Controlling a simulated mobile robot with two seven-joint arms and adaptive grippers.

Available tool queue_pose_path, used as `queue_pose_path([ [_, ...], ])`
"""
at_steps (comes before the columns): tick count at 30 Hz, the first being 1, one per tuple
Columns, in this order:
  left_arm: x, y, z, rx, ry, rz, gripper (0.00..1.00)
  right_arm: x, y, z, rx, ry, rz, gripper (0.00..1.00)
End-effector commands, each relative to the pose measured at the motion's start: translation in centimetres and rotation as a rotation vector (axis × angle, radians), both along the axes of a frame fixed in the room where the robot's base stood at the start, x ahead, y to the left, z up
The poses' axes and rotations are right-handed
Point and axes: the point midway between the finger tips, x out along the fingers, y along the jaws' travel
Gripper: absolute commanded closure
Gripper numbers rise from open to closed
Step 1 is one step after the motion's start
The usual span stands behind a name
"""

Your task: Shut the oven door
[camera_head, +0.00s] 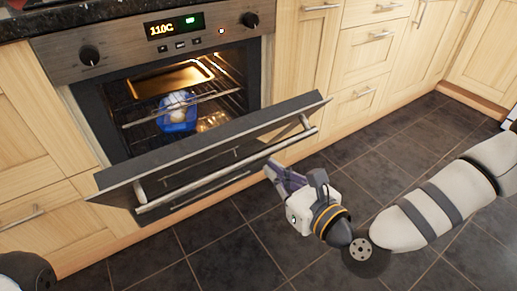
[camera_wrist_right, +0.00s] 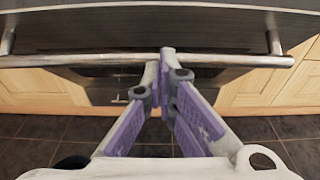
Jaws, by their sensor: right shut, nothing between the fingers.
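The oven door (camera_head: 205,146) is partly open, tilted outward from its bottom edge, with the lit oven interior (camera_head: 140,92) showing behind it. Its metal handle bar (camera_head: 225,172) runs along the outer face. My right gripper (camera_head: 271,170) is shut and empty, in front of the door just below the handle bar. In the right wrist view the fingertips (camera_wrist_right: 160,55) overlap the handle bar (camera_wrist_right: 230,60); whether they touch it I cannot tell. The door's dark panel (camera_wrist_right: 200,22) spans the top there. My left gripper is not in view.
A blue container (camera_head: 178,120) with something white in it sits on the oven rack. The control panel (camera_head: 125,45) has two knobs and a display reading 110C. Wooden cabinets (camera_head: 365,60) flank the oven. The dark tiled floor (camera_head: 205,255) in front is clear.

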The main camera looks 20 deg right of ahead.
Motion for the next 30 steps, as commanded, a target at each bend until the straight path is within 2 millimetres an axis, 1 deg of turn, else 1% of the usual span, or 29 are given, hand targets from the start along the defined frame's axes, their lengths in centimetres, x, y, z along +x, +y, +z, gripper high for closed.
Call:
queue_pose_path([
  [1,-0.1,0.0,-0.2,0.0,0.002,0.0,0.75,1.1,0.4,-0.2,0.0,-0.003,0.001,1.0],
  [5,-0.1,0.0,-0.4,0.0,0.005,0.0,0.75,3.6,1.3,-0.7,-0.001,-0.002,0.001,1.0],
  [6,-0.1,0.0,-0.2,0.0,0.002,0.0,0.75,4.2,1.4,0.1,0.0,-0.004,0.001,1.0],
  [10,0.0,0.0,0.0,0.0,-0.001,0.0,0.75,5.6,1.9,1.3,-0.001,-0.003,0.001,1.0],
  [15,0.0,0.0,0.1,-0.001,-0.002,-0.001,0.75,6.3,2.1,1.7,-0.001,0.0,0.001,1.0],
  [25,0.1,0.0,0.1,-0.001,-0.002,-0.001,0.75,6.4,2.1,1.8,-0.001,0.002,0.001,1.0],
  [28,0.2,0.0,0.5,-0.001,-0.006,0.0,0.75,6.9,2.3,2.4,-0.004,0.01,0.0,1.0],
  [30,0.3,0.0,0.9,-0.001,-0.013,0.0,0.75,7.7,2.5,3.3,-0.01,0.025,-0.001,1.0],
])
